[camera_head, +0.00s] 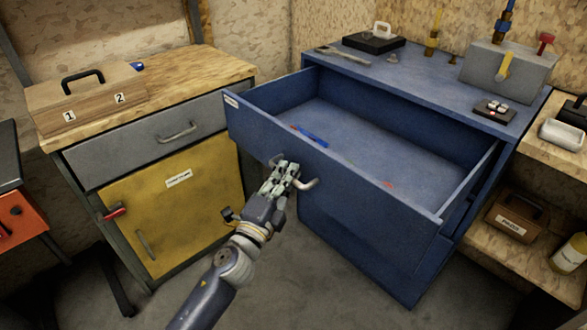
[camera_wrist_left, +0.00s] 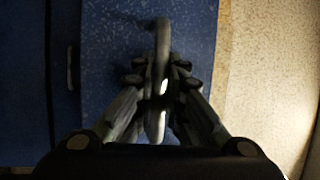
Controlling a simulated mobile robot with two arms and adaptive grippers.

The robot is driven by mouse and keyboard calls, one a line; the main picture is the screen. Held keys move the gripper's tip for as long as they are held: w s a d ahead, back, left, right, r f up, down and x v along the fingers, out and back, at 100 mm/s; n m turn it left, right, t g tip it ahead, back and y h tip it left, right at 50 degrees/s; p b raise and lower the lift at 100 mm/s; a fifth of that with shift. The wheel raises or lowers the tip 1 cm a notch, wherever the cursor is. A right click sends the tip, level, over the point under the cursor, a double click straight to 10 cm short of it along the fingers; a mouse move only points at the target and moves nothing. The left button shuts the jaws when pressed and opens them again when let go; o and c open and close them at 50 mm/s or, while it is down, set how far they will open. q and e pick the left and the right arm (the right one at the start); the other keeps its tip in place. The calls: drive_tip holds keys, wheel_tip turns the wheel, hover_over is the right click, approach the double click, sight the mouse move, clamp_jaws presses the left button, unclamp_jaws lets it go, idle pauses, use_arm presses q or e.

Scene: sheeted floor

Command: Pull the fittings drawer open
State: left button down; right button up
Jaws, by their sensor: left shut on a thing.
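The blue fittings drawer (camera_head: 340,175) stands far out of the blue cabinet (camera_head: 425,80) in the head view. Its inside shows, with a blue pen-like thing (camera_head: 313,136) and a few small coloured bits on its floor. My left gripper (camera_head: 285,177) is at the drawer front, shut on the drawer's grey bar handle (camera_head: 308,184). In the left wrist view the handle (camera_wrist_left: 161,50) runs between the two fingers (camera_wrist_left: 160,85), with the blue drawer front (camera_wrist_left: 110,50) behind it. My right gripper is not in view.
Left of the drawer is a bench with a grey drawer (camera_head: 150,138) and a yellow door (camera_head: 175,205). A wooden box (camera_head: 90,100) stands on it. A grey box with valves (camera_head: 508,70) stands on the blue cabinet. Shelves (camera_head: 530,230) are at right. The floor below the drawer is clear.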

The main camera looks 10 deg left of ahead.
use_arm(q)
drive_tip(key=shift+s, duration=0.1)
drive_tip(key=c, duration=1.9)
unclamp_jaws()
drive_tip(key=v, duration=1.2)
drive_tip(key=shift+a+f, duration=0.1)
drive_tip(key=shift+f, duration=0.05)
